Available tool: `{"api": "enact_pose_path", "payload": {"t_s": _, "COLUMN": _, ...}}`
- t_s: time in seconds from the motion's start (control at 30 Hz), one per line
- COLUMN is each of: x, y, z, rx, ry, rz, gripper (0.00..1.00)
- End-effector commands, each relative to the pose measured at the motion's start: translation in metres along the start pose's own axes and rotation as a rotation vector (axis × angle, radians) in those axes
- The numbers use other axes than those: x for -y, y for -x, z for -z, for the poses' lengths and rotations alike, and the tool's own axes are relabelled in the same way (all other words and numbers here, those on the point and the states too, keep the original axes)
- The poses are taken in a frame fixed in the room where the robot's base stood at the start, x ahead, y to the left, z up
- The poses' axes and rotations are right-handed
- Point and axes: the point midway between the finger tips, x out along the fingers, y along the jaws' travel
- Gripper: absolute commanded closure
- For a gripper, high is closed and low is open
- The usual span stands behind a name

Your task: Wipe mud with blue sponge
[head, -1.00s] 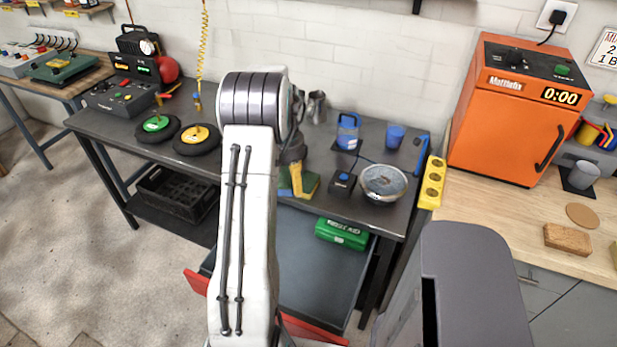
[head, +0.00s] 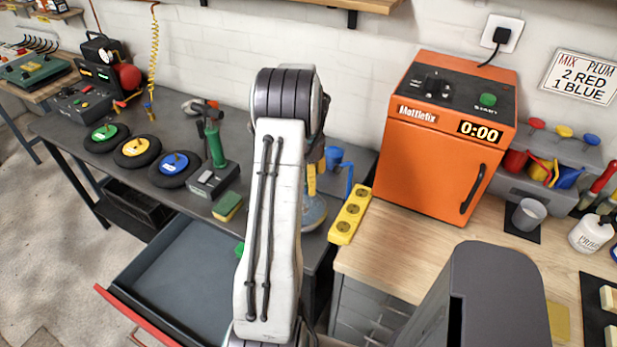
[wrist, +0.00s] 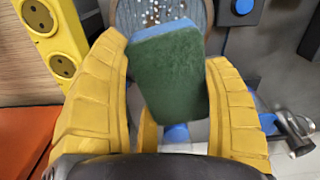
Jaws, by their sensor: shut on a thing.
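In the wrist view, my gripper (wrist: 168,75) has its two yellow fingers around a blue sponge (wrist: 165,33). Its dark green pad faces the camera and its blue layer shows along the top edge. A round grey dish (wrist: 196,12) with white specks lies behind the sponge. In the head view my arm covers most of the gripper (head: 315,180), which is over or beside the same dish (head: 314,214) on the dark bench. I cannot tell whether the sponge touches the dish. I cannot make out any mud clearly.
A yellow-and-green sponge (head: 227,207) lies at the bench's front edge, by an open drawer (head: 185,270). A yellow socket strip (head: 350,215) and an orange machine (head: 440,150) stand right of the dish. Three wheels (head: 137,151) lie at the left.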

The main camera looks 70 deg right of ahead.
Motion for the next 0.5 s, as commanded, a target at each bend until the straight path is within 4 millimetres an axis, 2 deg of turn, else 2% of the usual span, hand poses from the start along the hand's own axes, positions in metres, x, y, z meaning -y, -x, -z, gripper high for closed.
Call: {"api": "enact_pose_path", "payload": {"t_s": 0.5, "x": 0.0009, "y": -0.0002, "z": 0.0059, "rx": 0.0, "ry": -0.139, "rz": 0.0, "gripper": 0.53}}
